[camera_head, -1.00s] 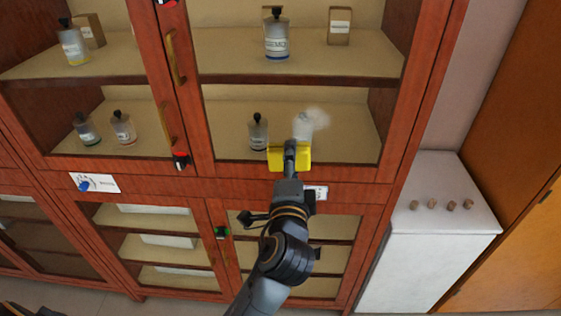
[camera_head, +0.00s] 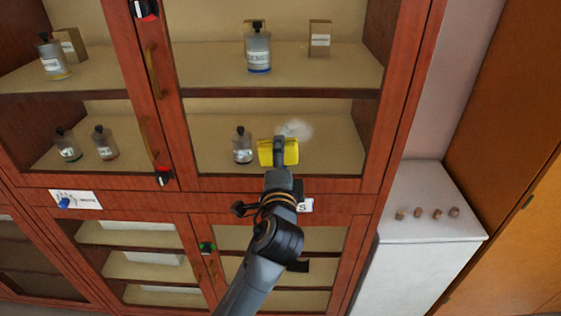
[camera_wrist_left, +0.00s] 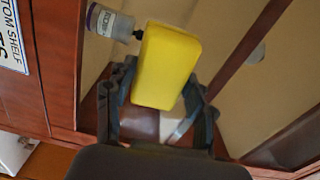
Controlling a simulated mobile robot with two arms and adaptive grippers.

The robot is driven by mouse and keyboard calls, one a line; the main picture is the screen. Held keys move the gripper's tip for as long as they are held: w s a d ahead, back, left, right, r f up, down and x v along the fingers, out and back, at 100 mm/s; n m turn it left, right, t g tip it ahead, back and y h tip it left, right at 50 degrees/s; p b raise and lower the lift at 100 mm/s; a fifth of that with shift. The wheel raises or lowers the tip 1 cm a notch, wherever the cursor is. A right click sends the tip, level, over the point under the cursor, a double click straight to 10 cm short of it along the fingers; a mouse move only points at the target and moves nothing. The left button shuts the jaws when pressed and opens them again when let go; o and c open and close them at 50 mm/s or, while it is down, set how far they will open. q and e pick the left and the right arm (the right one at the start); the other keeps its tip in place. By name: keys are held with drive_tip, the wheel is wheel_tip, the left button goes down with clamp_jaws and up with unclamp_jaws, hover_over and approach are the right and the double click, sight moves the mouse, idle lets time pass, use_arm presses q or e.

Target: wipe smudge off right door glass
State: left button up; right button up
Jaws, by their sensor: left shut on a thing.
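The right door glass (camera_head: 330,165) of the upper red-brown cabinet has a pale, cloudy smudge (camera_head: 297,129) low on it. My left gripper (camera_head: 279,158) is shut on a yellow sponge (camera_head: 278,152) in front of this pane. The sponge is just below and slightly left of the smudge, its upper edge near the smudge's lower edge. I cannot tell whether it touches the glass. In the left wrist view, the yellow sponge (camera_wrist_left: 167,66) sits between the fingers of my left gripper (camera_wrist_left: 162,105). My right gripper is in neither view.
Behind the glass, a small bottle (camera_head: 242,146) stands left of the sponge and a larger bottle (camera_head: 258,48) stands on the shelf above. A brass handle (camera_head: 152,72) stands beside the pane's left side. A white cabinet (camera_head: 430,210) with several small brown pieces stands at right.

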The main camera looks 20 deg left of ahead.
use_arm(q)
drive_tip(key=shift+w+a, duration=0.1)
drive_tip(key=shift+w, duration=0.35)
idle(0.6)
drive_tip(key=shift+w+a, duration=0.2)
drive_tip(key=shift+w, duration=0.35)
